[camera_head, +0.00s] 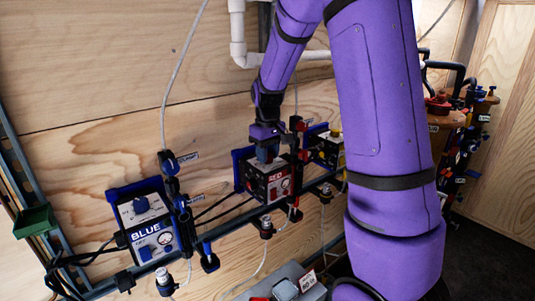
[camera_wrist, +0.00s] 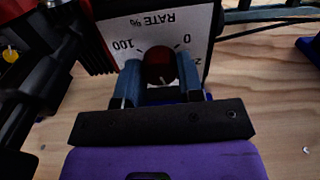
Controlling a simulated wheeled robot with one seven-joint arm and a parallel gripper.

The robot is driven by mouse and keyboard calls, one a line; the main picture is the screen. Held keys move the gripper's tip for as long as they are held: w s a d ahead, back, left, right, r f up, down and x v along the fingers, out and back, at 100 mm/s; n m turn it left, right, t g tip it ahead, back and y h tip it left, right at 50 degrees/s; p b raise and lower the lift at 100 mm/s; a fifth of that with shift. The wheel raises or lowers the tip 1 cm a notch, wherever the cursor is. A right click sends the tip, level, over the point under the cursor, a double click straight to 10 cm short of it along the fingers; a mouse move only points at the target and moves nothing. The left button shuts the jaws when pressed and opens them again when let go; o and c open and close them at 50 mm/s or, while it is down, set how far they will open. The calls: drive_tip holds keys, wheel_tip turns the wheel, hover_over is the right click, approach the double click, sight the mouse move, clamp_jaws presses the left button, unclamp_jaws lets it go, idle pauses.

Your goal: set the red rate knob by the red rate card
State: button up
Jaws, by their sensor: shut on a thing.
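The red pump box (camera_head: 278,184), labelled RED, is mounted on the wall rail in the middle of the head view. My gripper (camera_head: 267,152) reaches down onto its top. In the wrist view the dark red rate knob (camera_wrist: 159,66) sits between the two blue fingers of my gripper (camera_wrist: 160,84), which is shut on it. The white RATE % plate (camera_wrist: 163,24) appears upside down, with 0 at right and 100 at left. A pale mark shows on the knob's near side. A small white card (camera_head: 307,281) stands at the bottom; its text is too small to read.
The blue pump box (camera_head: 146,226) is to the left and a yellow one (camera_head: 330,150) to the right on the same rail. Black clamps, hoses and a white pipe (camera_head: 238,40) run nearby. A grey case (camera_head: 265,288) lies below. Bare plywood wall is behind.

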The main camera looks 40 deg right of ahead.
drive_tip(key=m, duration=0.4)
drive_tip(key=shift+m, duration=2)
drive_tip(key=o, duration=0.9)
wheel_tip(320, 180, up, 11)
drive_tip(key=shift+f, duration=0.1)
